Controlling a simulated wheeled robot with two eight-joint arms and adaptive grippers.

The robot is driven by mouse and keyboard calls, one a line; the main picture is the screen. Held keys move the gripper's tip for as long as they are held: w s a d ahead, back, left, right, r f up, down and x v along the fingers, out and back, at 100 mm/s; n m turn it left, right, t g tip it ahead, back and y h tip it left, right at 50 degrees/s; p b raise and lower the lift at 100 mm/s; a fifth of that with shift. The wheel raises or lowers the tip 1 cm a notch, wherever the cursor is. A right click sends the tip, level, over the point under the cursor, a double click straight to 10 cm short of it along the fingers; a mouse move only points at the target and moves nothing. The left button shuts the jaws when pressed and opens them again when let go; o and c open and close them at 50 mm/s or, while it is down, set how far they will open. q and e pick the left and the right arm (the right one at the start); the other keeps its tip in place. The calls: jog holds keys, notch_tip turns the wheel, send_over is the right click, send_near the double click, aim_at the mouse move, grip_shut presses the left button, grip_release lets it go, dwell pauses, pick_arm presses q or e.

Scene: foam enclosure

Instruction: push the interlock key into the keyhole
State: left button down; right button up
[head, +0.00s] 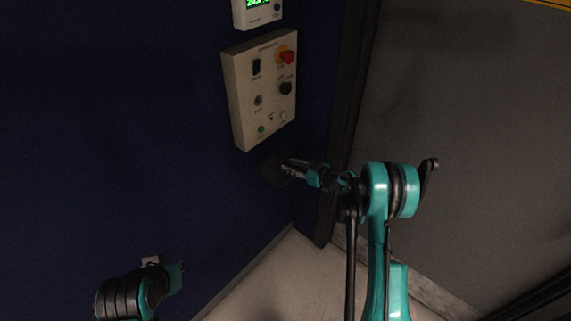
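A beige control panel (245,97) is fixed to the dark blue wall. Its face has a red knob on a yellow base, a black rotary knob, a dark rocker switch and several small round fittings. One small grey round fitting (258,100) may be the keyhole; it is too small to tell. I cannot make out the interlock key, nor whether the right fingers hold anything. My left gripper (176,276) is low at the left, away from the panel; its fingers are too small to read.
A white unit with a green display (257,10) is above the panel. A dark vertical post (345,110) stands right of the panel, with a grey wall beyond. A small pale box (150,260) is beside my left gripper. The light floor (270,275) is clear.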

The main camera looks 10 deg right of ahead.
grip_shut()
pick_arm(q)
jog(key=shift+r, duration=0.1)
pick_arm(e)
jog(key=shift+r, duration=0.2)
